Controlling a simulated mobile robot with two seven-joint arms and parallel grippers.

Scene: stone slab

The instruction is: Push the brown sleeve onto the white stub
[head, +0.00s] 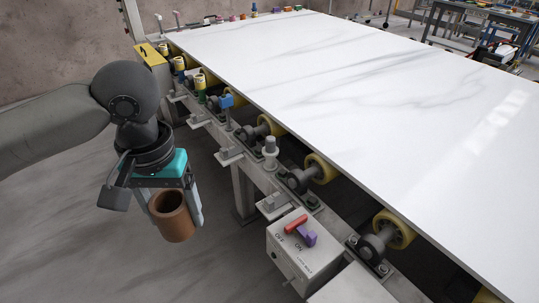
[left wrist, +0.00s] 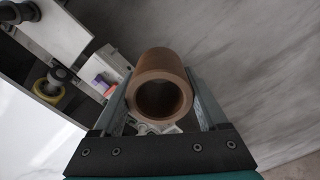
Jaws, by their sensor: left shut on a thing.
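The brown sleeve (head: 171,215) is a short hollow tube. My left gripper (head: 174,212) is shut on it, with one finger on each side, and holds it clear of the rail at the left, above the floor. The left wrist view shows its open bore (left wrist: 158,98) between the two fingers (left wrist: 162,100). A pale grey-white stub (head: 270,148) stands upright on a bracket of the rail, to the right of the sleeve and apart from it. Nothing is on its upper end. My right gripper is in neither view.
A large white slab (head: 360,90) lies on yellow rollers (head: 320,168) along the rail. Nearer stands a grey control box (head: 300,250) with red and purple switches. Yellow and blue fittings (head: 227,100) stand further along. Open floor lies below the gripper.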

